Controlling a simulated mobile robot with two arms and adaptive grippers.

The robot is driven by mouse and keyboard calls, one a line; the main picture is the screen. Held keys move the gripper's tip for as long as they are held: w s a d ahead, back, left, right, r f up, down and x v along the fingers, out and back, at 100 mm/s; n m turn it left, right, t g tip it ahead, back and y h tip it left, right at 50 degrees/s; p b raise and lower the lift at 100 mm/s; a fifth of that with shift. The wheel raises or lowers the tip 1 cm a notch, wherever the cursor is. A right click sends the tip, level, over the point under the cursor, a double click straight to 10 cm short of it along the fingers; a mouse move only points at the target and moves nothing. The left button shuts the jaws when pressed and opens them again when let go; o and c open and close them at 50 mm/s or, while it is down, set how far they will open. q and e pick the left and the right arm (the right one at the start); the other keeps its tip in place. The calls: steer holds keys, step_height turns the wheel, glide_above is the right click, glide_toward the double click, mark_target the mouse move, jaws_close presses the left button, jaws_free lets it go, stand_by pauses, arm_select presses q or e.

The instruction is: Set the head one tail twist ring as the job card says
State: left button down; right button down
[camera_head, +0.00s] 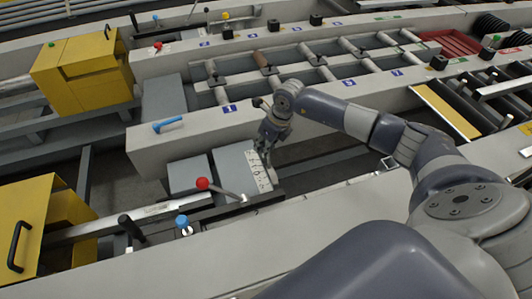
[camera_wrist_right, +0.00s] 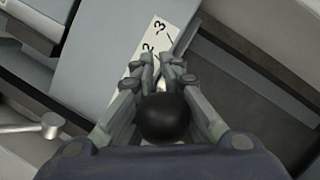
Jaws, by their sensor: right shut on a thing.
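A white scale strip (camera_head: 260,170) lies along the right end of a grey housing (camera_head: 235,162), on the near rail. Its marks -3 and 2 can be read on the strip in the right wrist view (camera_wrist_right: 150,44). My right gripper (camera_head: 263,150) points down at the strip's far end. In the right wrist view its fingers (camera_wrist_right: 165,70) are shut around a black ball knob (camera_wrist_right: 165,118), beside the strip. A slim grey pointer-like piece (camera_wrist_right: 186,36) shows past the fingertips. The ring itself and the job card cannot be made out. My left gripper is out of view.
A red-ball lever (camera_head: 203,184) and a blue knob (camera_head: 182,221) stand close to the left. A blue handle (camera_head: 168,124) lies on the middle beam. Yellow boxes (camera_head: 85,68) stand at the left. A dark gap (camera_head: 320,150) runs right of the housing.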

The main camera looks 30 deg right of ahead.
steer(key=shift+w+d, duration=0.1)
steer(key=shift+w, duration=0.15)
steer(key=c, duration=1.7)
jaws_free()
steer(key=shift+f, duration=0.1)
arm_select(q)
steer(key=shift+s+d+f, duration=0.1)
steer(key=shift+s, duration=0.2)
arm_select(e)
steer(key=shift+w+f, duration=0.1)
steer(key=shift+w, duration=0.05)
steer(key=v, duration=1.2)
